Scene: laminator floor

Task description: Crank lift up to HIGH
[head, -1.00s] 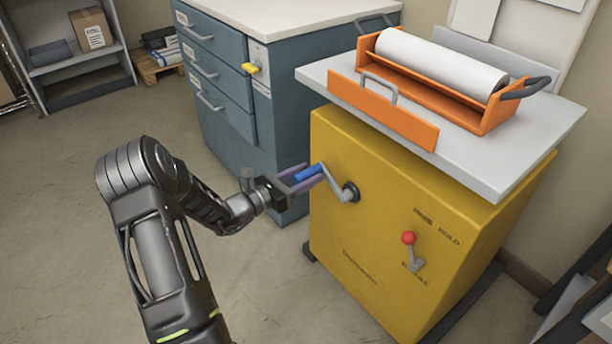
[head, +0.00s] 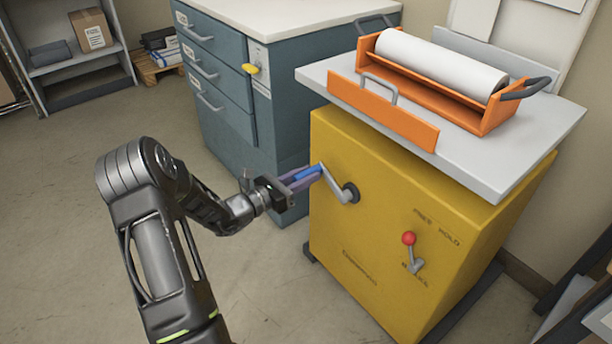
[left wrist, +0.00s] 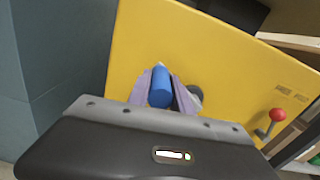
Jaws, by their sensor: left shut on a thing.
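The yellow lift cabinet (head: 375,230) carries a grey top plate (head: 470,150). A grey crank (head: 335,184) with a blue handle sticks out from its left face, the arm slanting up and left from the dark hub (head: 350,192). My left gripper (head: 305,176) is shut on the blue crank handle (left wrist: 161,87), with one purple finger on each side of it in the left wrist view. A lever with a red knob (head: 409,238) sits on the same face, right of the crank. My right gripper is not in view.
An orange cradle (head: 400,115) holding a white roll (head: 440,62) rests on the top plate. A blue-grey drawer cabinet (head: 240,110) stands close behind my left gripper. Open floor (head: 60,220) lies to the left. A shelf (head: 75,75) stands far left.

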